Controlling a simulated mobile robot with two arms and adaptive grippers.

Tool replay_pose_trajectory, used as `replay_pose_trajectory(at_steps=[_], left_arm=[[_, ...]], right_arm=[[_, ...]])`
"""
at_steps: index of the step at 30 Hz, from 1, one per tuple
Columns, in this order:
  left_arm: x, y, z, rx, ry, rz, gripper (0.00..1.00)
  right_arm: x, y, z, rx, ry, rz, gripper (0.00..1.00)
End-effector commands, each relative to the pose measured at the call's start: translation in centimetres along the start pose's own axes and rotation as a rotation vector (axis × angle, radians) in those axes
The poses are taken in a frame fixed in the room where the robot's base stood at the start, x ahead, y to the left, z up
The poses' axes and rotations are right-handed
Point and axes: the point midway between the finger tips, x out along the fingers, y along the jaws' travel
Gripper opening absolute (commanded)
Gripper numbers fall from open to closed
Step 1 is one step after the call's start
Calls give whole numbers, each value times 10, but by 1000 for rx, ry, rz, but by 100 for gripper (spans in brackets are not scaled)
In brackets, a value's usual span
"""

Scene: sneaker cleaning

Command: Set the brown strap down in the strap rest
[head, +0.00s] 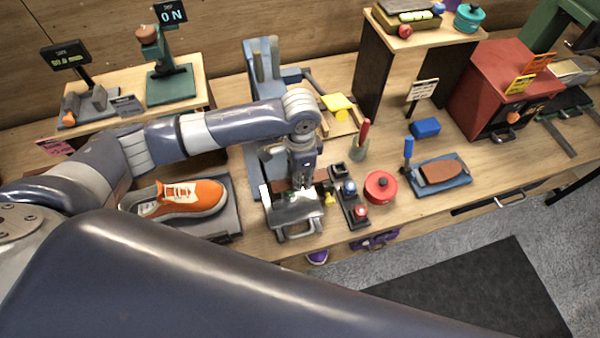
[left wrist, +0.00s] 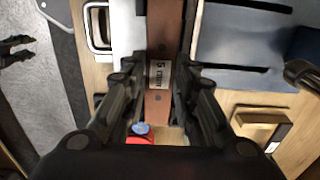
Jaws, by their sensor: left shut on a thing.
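My left gripper (head: 303,186) is over the worktop, beside a silver metal block with a handle (head: 294,210). It is shut on the brown strap (left wrist: 164,28). In the left wrist view the strap runs lengthwise between the fingers of the left gripper (left wrist: 160,98), with a pale printed label (left wrist: 160,74) on it. In the head view the gripper hides most of the strap. I cannot tell for sure which fixture is the strap rest. A dark jagged shape (left wrist: 16,45) at the left edge of the wrist view may be my right gripper; its opening is unclear.
The orange sneaker (head: 182,197) lies on a grey tray at left. A dark button box (head: 350,197) and a red round pot (head: 380,187) stand right of the gripper. A blue upright stand (head: 262,70) is behind. A blue tray (head: 458,178) holds a brown brush.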

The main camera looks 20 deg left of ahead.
Motion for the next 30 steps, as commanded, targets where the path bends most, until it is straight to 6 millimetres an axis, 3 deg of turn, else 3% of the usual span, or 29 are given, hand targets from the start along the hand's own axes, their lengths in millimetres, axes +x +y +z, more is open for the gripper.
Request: replay_pose_trajectory(at_steps=[18,19,21,30], left_arm=[[16,0,0,0,1,0,4],[15,0,0,0,1,0,33],[15,0,0,0,1,0,49],[15,0,0,0,0,0,50]], right_arm=[[6,1,1,0,0,1,42],[6,1,1,0,0,1,42],[5,2,1,0,0,2,42],[5,4,1,-1,-1,5,42]])
